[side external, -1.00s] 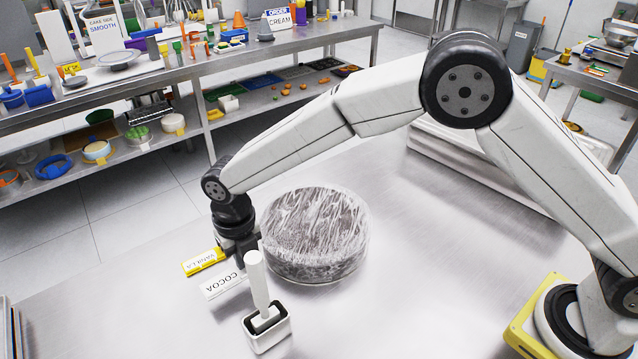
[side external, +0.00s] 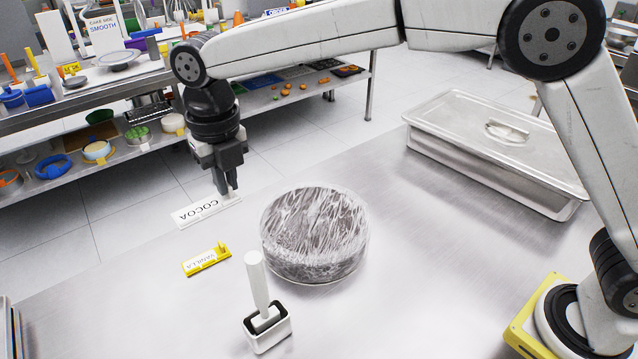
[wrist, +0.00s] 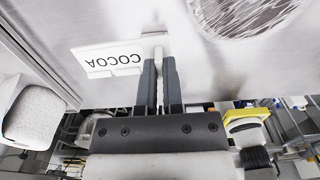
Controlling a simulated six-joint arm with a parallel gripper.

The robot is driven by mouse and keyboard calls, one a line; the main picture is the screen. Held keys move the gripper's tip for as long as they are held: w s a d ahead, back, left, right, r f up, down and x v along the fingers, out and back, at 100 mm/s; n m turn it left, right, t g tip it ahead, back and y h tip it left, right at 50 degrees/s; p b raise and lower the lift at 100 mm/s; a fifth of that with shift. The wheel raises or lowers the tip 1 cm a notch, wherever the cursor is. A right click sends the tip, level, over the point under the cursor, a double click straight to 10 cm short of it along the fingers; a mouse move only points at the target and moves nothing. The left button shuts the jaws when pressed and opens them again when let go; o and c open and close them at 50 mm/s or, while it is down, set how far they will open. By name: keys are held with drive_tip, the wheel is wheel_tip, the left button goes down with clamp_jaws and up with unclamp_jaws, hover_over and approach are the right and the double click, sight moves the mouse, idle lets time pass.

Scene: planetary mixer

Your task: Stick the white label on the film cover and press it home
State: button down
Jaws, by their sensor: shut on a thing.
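The white label (side external: 205,211), printed COCOA, is gripped at its right end by my gripper (side external: 231,190). My gripper is shut on it and holds it in the air above the steel table, left of the bowl. In the wrist view the label (wrist: 108,58) extends left from between the two fingers (wrist: 159,75). The film cover (side external: 315,220) is clear wrinkled film over a round bowl with dark contents, standing on the table to the right of my gripper and apart from the label. The film cover also shows at the top of the wrist view (wrist: 235,12).
A yellow VANILLA label (side external: 206,259) sits on the table near its edge. A white-handled tool stands upright in a small white holder (side external: 267,328) in front of the bowl. A lidded steel pan (side external: 500,150) is at the back right.

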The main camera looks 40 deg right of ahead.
drive_tip(key=shift+d+r+m, duration=0.1)
drive_tip(key=shift+d+m, duration=0.1)
drive_tip(key=shift+m, duration=0.3)
drive_tip(key=w+d+m, duration=0.1)
drive_tip(key=d+m, duration=0.1)
drive_tip(key=m, duration=2.6)
hover_over(279, 225)
wheel_tip(279, 225, down, 5)
drive_tip(key=shift+f, duration=0.1)
drive_tip(key=shift+f, duration=0.15)
drive_tip(key=shift+f, duration=4.4)
drive_tip(key=shift+f, duration=0.5)
drive_tip(key=c, duration=0.7)
unclamp_jaws()
